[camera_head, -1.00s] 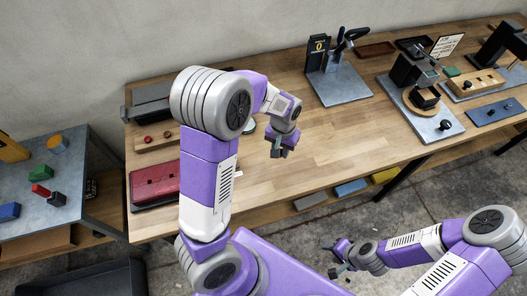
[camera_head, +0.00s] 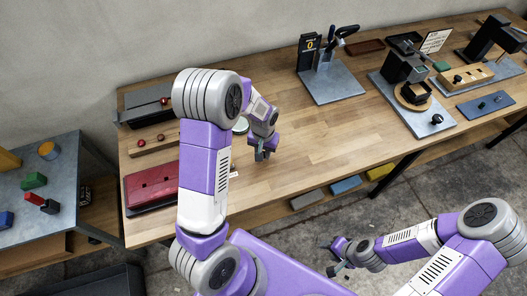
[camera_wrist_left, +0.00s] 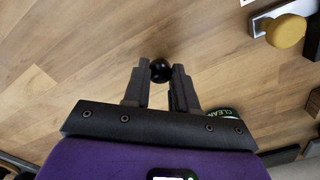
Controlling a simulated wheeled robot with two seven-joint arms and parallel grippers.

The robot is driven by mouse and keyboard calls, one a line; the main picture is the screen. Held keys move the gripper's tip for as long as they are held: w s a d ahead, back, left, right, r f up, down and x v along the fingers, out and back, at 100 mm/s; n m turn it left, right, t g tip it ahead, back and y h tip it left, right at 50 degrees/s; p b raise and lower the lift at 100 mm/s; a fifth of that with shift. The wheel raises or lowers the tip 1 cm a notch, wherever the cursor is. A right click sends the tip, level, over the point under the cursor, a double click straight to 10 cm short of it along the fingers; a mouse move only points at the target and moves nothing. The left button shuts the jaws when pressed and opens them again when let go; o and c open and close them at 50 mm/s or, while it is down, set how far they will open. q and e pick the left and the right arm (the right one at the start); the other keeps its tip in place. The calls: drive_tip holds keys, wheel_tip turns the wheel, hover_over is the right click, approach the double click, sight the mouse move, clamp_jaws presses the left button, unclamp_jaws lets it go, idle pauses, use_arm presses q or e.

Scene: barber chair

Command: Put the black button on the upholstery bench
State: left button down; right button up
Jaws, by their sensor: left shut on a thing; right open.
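The black button (camera_wrist_left: 161,70) is a small, glossy, dark round piece held between the fingertips of my left gripper (camera_wrist_left: 160,85) in the left wrist view. In the head view my left gripper (camera_head: 261,154) points down over the bare middle-left of the long wooden bench (camera_head: 310,150); the button cannot be made out there. Bare wood shows behind the button in the wrist view; its height above the wood is hard to judge. My right gripper (camera_head: 337,262) is open and empty, low over the floor in front of the bench.
A red case (camera_head: 152,185) and a wooden strip with red buttons (camera_head: 150,142) lie at the bench's left. A press (camera_head: 325,80) stands at the back, with tools on plates (camera_head: 415,100) to the right. A side table (camera_head: 60,170) with coloured blocks is far left.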

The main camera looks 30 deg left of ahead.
use_arm(q)
drive_tip(key=shift+f, duration=0.2)
drive_tip(key=c, duration=0.9)
unclamp_jaws()
drive_tip(key=shift+r, duration=0.1)
drive_tip(key=shift+r, duration=0.15)
drive_tip(key=shift+r, duration=0.3)
wheel_tip(320, 180, up, 12)
drive_tip(key=p, duration=0.2)
drive_tip(key=shift+f, duration=0.25)
